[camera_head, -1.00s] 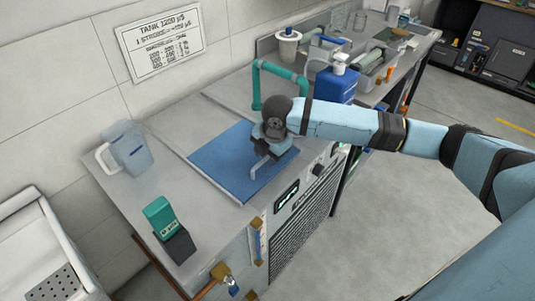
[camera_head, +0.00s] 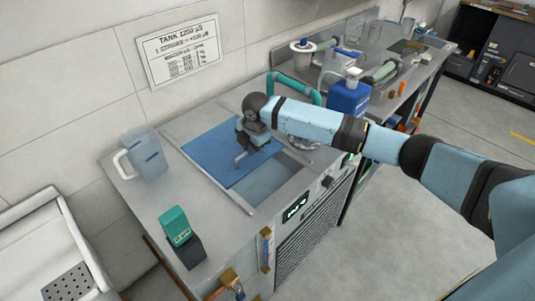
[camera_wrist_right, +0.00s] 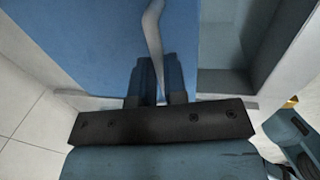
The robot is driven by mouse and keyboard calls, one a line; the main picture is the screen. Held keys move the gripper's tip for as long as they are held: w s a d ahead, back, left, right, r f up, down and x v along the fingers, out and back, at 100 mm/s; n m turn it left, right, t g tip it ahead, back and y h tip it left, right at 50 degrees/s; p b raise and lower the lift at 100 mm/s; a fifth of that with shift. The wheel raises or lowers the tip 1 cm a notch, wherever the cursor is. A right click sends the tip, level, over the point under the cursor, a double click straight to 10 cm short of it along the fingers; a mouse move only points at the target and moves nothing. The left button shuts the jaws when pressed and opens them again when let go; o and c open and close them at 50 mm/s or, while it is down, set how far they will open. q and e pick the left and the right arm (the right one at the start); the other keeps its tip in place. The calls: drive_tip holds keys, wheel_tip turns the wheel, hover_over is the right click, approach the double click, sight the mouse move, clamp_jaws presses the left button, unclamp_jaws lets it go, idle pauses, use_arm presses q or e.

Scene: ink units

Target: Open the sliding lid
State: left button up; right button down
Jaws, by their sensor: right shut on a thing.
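The sliding lid (camera_head: 210,153) is a flat blue panel on the grey tank counter, with an open gap (camera_head: 262,182) along its front edge showing the pale inside of the tank. A bent grey handle (camera_head: 240,159) stands on the lid. My right gripper (camera_head: 246,146) is over the lid, shut on the handle. In the right wrist view the handle (camera_wrist_right: 153,40) runs between the dark fingers (camera_wrist_right: 157,88), with the blue lid (camera_wrist_right: 80,40) to the left and the open gap (camera_wrist_right: 226,40) to the right. My left gripper is not in view.
A clear jug (camera_head: 148,155) stands left of the lid, and a green and black meter (camera_head: 180,235) at the front left. A green pipe (camera_head: 298,86) and a blue bottle (camera_head: 347,97) stand behind to the right. A white sink (camera_head: 40,250) is at far left.

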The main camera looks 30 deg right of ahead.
hover_over(236, 147)
drive_tip(key=s, duration=0.2)
drive_tip(key=shift+s+d, duration=0.2)
drive_tip(key=shift+d, duration=0.15)
drive_tip(key=shift+w+a, duration=0.2)
drive_tip(key=shift+w, duration=0.5)
drive_tip(key=c, duration=1.2)
unclamp_jaws()
drive_tip(key=shift+o, duration=0.2)
wheel_tip(236, 147, up, 14)
drive_tip(key=s, duration=0.2)
drive_tip(key=shift+s+d+f, duration=0.15)
drive_tip(key=shift+s+d, duration=0.15)
drive_tip(key=shift+d, duration=0.15)
drive_tip(key=shift+f, duration=0.15)
